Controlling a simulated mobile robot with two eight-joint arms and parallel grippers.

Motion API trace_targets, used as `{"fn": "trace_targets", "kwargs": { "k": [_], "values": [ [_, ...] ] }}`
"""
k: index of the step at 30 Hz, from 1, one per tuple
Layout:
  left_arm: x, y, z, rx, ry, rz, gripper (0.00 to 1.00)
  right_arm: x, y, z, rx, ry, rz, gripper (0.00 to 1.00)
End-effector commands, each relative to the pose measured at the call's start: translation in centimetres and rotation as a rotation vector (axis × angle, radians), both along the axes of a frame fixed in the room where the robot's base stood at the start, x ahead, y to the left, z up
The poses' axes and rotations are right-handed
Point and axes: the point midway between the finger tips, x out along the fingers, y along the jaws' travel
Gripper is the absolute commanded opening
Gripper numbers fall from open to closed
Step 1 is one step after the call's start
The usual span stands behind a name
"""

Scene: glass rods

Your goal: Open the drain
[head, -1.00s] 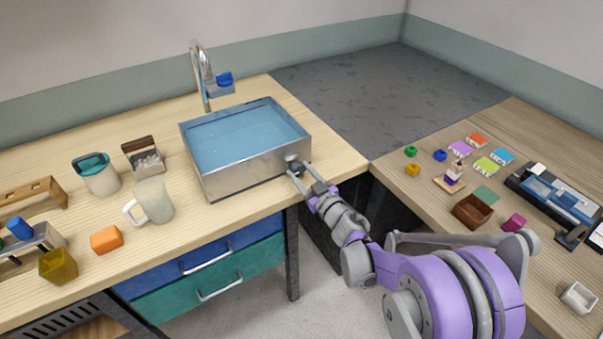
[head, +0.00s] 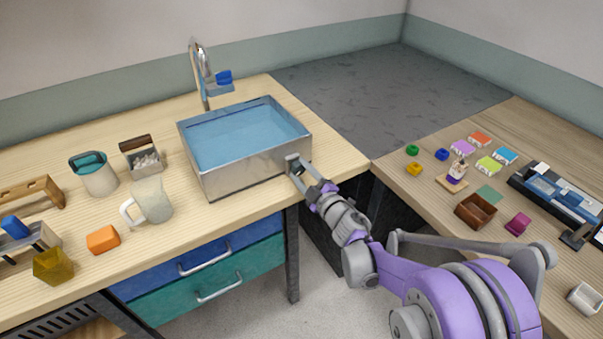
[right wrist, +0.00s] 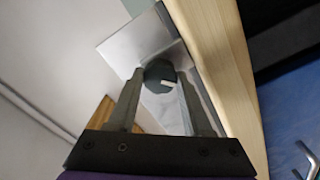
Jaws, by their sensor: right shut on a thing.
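The metal sink (head: 255,172) stands on the wooden counter and holds blue water. A dark round knob (right wrist: 157,70) with a white mark sits on the sink's front wall, near its right corner. In the right wrist view the knob is between the two fingertips of my right gripper (right wrist: 160,76). My right gripper (head: 295,165) is shut on it and hides most of it in the head view. The drain opening cannot be made out under the water. My left gripper is not in view.
A faucet (head: 201,75) stands behind the sink. A grey pail (head: 98,178), a mug (head: 151,201) and an orange block (head: 103,239) are on the counter to the left. Small coloured items and a brown box (head: 475,211) lie on the right table.

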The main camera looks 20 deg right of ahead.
Motion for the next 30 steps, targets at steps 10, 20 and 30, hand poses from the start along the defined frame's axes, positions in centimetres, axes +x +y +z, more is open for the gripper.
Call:
{"fn": "trace_targets", "kwargs": {
  "k": [10, 20, 30],
  "values": [
    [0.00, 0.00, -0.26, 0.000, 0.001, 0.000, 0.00, -0.05, 0.03, -0.06, -0.315, -0.091, 0.000, 0.00],
    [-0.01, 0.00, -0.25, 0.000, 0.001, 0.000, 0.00, -0.05, 0.04, -0.07, -0.589, -0.169, 0.000, 0.00],
    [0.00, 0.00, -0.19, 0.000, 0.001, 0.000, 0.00, -0.04, 0.04, -0.10, -0.763, -0.219, 0.000, 0.00]
  ]
}}
